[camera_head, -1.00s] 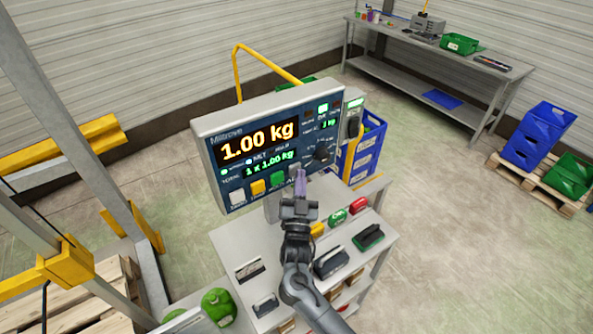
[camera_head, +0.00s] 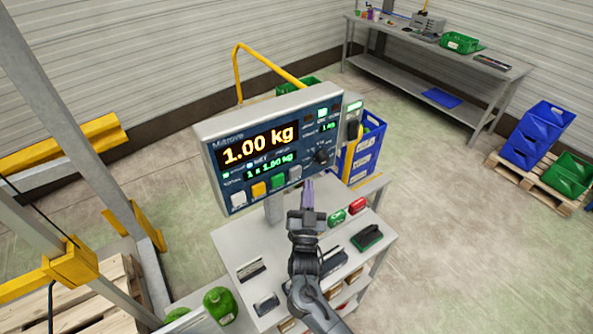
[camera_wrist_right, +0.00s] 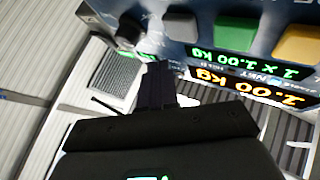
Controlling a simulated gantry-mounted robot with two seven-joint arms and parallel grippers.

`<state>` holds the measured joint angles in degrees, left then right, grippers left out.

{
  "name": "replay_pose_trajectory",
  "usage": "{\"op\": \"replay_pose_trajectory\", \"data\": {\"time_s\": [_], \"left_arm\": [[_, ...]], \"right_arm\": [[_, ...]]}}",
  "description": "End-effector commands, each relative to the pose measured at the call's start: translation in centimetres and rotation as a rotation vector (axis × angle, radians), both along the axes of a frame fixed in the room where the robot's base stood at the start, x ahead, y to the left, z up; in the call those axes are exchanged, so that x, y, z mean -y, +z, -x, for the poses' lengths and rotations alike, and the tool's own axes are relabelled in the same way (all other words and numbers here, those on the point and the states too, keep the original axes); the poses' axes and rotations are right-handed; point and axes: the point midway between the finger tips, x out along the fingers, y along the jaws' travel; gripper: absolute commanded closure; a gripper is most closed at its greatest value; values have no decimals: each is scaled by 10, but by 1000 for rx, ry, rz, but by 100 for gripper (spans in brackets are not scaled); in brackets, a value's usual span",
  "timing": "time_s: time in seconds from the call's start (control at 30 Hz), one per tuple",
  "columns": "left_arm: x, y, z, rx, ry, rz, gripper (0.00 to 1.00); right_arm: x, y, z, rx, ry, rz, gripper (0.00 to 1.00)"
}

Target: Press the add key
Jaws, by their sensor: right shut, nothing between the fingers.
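The scale's display panel (camera_head: 270,150) reads 1.00 kg in amber, with a green line 1 x 1.00 kg below. Along its lower edge sit a white key (camera_head: 238,199), a yellow key (camera_head: 259,189), a green key (camera_head: 277,181) and a grey key (camera_head: 294,173). The key labels are too small to read, so I cannot tell which one is add. My right gripper (camera_head: 307,187) is shut and empty, just below and right of the grey key. In the right wrist view the closed fingers (camera_wrist_right: 157,88) appear apart from the grey key (camera_wrist_right: 181,27). My left gripper is not in view.
A black knob (camera_head: 321,156) sits on the panel right of the keys. Below is a grey cart (camera_head: 235,240) with red, green and dark items.

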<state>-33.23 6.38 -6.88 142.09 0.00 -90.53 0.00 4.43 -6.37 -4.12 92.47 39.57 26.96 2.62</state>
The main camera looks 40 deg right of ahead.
Motion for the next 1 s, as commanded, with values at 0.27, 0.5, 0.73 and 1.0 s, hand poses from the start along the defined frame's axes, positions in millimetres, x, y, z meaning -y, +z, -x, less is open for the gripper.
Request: {"op": "replay_pose_trajectory", "data": {"time_s": [0.27, 0.5, 0.73, 1.0], "left_arm": [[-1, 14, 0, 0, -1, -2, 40], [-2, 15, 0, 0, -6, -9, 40], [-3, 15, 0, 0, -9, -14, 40], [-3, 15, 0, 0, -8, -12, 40]], "right_arm": [[-1, 2, 24, 0, 0, 0, 100], [-1, 0, 29, 1, 0, -1, 100], [-1, 0, 29, 1, 0, 0, 100], [-1, 0, 29, 1, 0, 0, 100]]}}
